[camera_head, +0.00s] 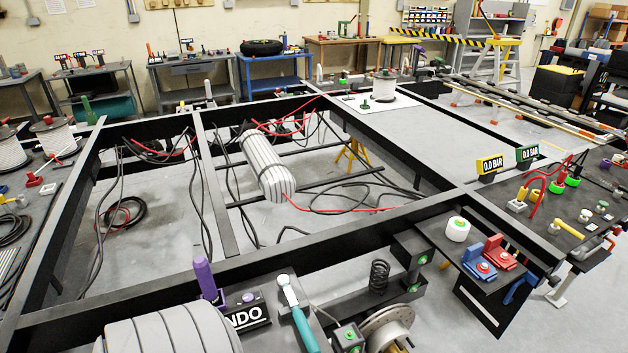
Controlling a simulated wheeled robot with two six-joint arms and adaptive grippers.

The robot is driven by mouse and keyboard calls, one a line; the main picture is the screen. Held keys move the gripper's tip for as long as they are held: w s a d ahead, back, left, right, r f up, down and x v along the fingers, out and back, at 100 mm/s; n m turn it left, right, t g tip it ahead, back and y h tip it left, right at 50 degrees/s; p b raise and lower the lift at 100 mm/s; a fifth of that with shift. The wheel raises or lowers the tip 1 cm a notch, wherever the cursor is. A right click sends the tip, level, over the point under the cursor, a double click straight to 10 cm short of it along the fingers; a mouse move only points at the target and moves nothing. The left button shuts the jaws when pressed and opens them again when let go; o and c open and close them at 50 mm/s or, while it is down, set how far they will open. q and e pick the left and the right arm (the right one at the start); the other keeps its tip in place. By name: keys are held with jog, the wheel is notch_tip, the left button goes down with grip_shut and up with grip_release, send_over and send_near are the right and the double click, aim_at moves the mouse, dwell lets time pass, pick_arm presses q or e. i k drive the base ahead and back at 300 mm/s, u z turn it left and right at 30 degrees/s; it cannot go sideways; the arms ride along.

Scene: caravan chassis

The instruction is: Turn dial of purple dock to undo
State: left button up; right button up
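The purple dock stands at the bottom centre of the head view, on the near side of the black chassis frame. An upright purple handle-like cylinder (205,279) rises at its left. A small purple knob (248,297), apparently the dial, sits just right of it, above a black sign (247,318) with white letters reading "NDO"; the sign's left end is hidden behind a large pale ribbed round thing (168,335). The dial's turned position is too small to tell. Neither of my grippers is in view.
A teal-handled tool (299,318) stands close right of the sign. Beyond it are a brake disc (388,328), a black spring (379,276) and a shelf with red and blue docks (488,262). The black chassis rails (130,283) run behind the dock.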

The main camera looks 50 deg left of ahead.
aim_at(247, 297)
jog(key=z, duration=0.3)
jog(key=i, duration=0.95)
jog(key=u, duration=2.8)
